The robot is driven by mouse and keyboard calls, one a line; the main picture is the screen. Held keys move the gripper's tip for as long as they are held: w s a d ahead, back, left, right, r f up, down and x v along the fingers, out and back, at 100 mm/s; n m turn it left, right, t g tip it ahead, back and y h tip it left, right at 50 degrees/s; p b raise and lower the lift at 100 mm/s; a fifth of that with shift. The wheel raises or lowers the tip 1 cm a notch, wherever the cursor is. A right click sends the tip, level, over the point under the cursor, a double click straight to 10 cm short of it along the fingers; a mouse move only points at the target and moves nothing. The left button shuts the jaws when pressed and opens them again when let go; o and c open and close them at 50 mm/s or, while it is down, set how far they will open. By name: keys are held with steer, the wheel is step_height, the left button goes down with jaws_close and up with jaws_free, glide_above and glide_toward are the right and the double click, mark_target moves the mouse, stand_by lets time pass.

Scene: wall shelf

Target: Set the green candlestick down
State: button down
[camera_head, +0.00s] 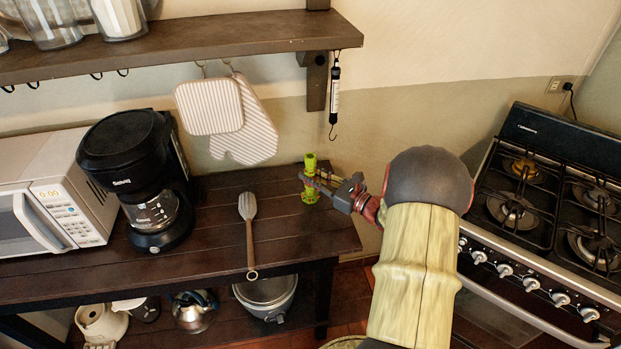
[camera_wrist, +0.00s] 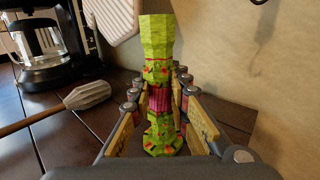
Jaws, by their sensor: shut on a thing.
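The green candlestick (camera_head: 310,180) is upright at the right end of the dark wooden table (camera_head: 290,229), near the wall. It also shows in the wrist view (camera_wrist: 157,50), green with red marks and a pink middle band. My gripper (camera_head: 308,182) reaches in from the right and is shut on the candlestick around its middle. In the wrist view, my fingers (camera_wrist: 158,110) stand on both sides of it. The candlestick's base is at or very near the table top; I cannot tell whether it touches.
A wooden-handled utensil (camera_head: 249,230) lies on the table, left of the candlestick. A black coffee maker (camera_head: 130,160) and a microwave (camera_head: 50,190) stand further left. A shelf (camera_head: 200,45) with hanging mitts (camera_head: 245,125) is above. The stove (camera_head: 540,200) is at right.

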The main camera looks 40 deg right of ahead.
steer(key=c, duration=2.2)
jaws_free()
steer(key=o, duration=0.5)
